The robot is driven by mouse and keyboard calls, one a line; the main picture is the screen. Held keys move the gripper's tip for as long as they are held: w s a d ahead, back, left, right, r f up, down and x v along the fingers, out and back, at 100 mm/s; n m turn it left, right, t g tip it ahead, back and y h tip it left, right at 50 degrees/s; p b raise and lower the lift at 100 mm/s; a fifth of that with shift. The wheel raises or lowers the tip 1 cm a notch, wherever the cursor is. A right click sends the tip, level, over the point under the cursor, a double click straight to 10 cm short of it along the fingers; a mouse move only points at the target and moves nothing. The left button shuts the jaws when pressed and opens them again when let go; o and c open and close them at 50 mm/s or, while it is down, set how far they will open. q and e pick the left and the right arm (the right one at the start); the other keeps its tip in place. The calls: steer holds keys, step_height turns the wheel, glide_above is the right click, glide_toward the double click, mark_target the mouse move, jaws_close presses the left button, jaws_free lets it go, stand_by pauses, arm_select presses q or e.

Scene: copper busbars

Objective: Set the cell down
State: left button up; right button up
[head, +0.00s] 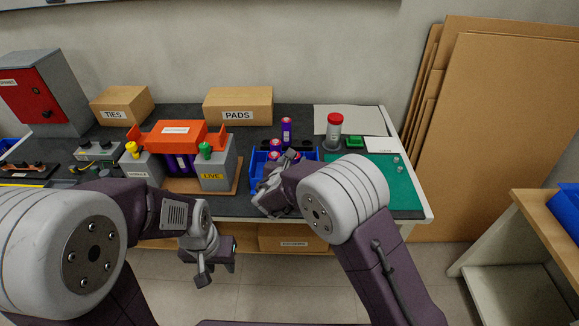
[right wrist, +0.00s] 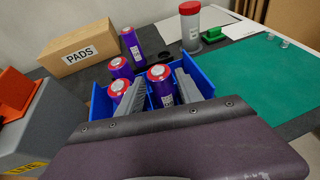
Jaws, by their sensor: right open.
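The cells are purple cylinders with red-rimmed tops. In the right wrist view one cell (right wrist: 161,88) stands in the blue bin (right wrist: 205,78) between the fingers of my right gripper (right wrist: 159,80). The fingers are open, one on each side of it; whether either touches it I cannot tell. Another cell (head: 286,131) stands upright behind the bin. My left gripper (head: 215,270) hangs in front of the bench with nothing visible in it; its jaw gap is unclear.
A unit with an orange cover (head: 176,135) and a LIVE label stands left of the bin. A red-capped jar (head: 334,132) and a green block (head: 355,141) stand to the right. The green mat (head: 398,190) is mostly clear. Boxes (head: 238,106) line the back.

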steer(key=v, duration=0.6)
steer(key=s+d+f+m+g+h, duration=0.1)
steer(key=s+d+f+m+g, duration=0.1)
steer(key=s+d+m, duration=0.3)
steer(key=s+d+f+m+g+h, duration=0.1)
steer(key=d+f+m+g, duration=0.15)
steer(key=d, duration=0.35)
steer(key=s+d+f+m+g+h, duration=0.1)
steer(key=s+d+m+g, duration=0.25)
steer(key=d, duration=0.25)
steer(key=s+d+f+m+g+y, duration=0.1)
steer(key=s+m+g+y, duration=0.1)
steer(key=s+m, duration=0.5)
steer(key=s+d+f+m+g+y, duration=0.1)
steer(key=s+m, duration=0.6)
steer(key=m, duration=0.9)
steer(key=f+g+y, duration=0.1)
steer(key=y, duration=0.1)
steer(key=shift+s+d+f+y, duration=0.25)
steer(key=shift+s+f+y, duration=0.05)
steer(key=shift+s+y, duration=0.1)
